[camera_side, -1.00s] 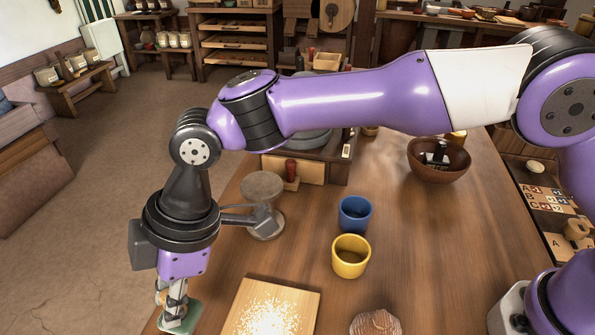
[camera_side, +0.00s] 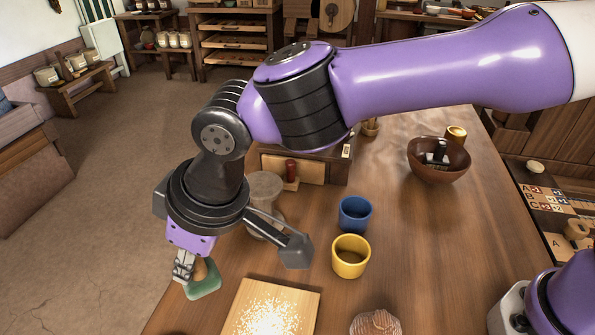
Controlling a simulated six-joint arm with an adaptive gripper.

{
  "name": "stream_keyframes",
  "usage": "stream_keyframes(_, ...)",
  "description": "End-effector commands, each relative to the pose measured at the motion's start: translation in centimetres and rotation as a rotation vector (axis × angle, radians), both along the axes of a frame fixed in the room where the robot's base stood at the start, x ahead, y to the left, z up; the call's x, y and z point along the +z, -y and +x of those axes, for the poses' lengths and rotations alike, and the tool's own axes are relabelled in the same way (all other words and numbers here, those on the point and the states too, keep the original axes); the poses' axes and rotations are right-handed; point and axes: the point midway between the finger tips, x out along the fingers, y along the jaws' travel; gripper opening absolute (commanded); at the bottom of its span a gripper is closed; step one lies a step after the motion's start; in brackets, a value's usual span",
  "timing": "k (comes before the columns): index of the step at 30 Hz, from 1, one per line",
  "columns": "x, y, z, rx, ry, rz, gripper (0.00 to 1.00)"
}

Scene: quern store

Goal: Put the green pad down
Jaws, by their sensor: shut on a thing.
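The green pad (camera_side: 204,283) is a small, flat, rounded piece in the lower left of the side view. My gripper (camera_side: 190,272) is shut on it. The pad hangs from the fingertips near the left edge of the wooden table, left of the pale board. It looks slightly tilted. I cannot tell whether its underside is touching the table or is just above it. Part of the pad's upper side is hidden by the fingers.
A pale board (camera_side: 251,315) with white grains lies right of the pad. A yellow cup (camera_side: 350,263), a blue cup (camera_side: 355,209) and a brown bowl (camera_side: 466,170) stand further right. A round stand (camera_side: 265,188) is behind my wrist. The table's middle right is clear.

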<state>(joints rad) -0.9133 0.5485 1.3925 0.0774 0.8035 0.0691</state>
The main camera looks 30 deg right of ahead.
Motion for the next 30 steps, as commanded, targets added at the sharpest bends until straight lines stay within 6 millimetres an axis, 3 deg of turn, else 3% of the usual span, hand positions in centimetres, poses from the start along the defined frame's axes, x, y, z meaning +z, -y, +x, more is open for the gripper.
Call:
stream_keyframes(3,-2.0,1.1,3.2,-0.005,-0.002,-0.002,0.00)
stream_keyframes(10,-4.4,2.1,7.0,0.002,-0.001,-0.001,0.00)
stream_keyframes(14,-5.1,2.3,7.5,0.006,-0.002,-0.001,0.00)
stream_keyframes(21,-8.5,2.3,7.5,0.007,-0.002,-0.001,0.00)
stream_keyframes(30,-8.8,2.3,7.5,0.007,0.000,0.000,0.00)
